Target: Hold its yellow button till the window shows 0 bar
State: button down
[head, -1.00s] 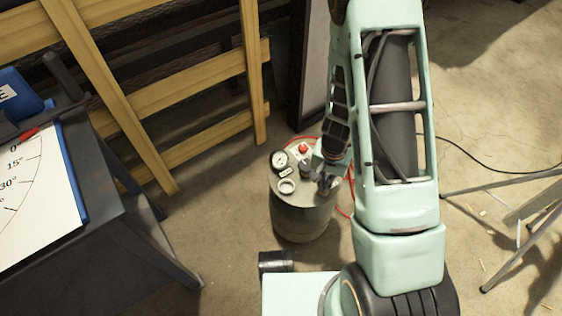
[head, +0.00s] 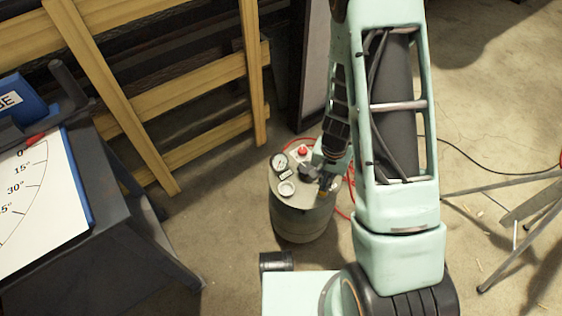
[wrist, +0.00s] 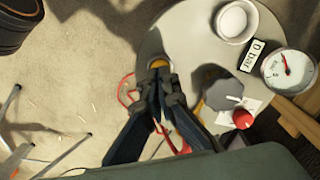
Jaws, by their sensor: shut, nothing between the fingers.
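The grey tank (head: 303,222) stands on the floor with its fittings on the round top. Its yellow button (wrist: 159,63) shows just beyond my fingertips in the wrist view and as a small yellow spot (head: 323,194) in the head view. My gripper (wrist: 159,82) is shut and empty, its tips at the button's edge and partly covering it. I cannot tell whether they touch or press it. The window (wrist: 252,55) appears to read 0 bar. The dial gauge (wrist: 288,68) beside it has a red needle.
On the tank top are a white round cap (wrist: 236,20), a dark faceted knob (wrist: 222,90) and a red knob (wrist: 243,118). A wooden frame (head: 210,80) and a dark table (head: 130,230) stand left; metal legs (head: 520,245) stand right.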

jog(key=shift+r+p, duration=1.75)
jog(key=shift+r, duration=0.65)
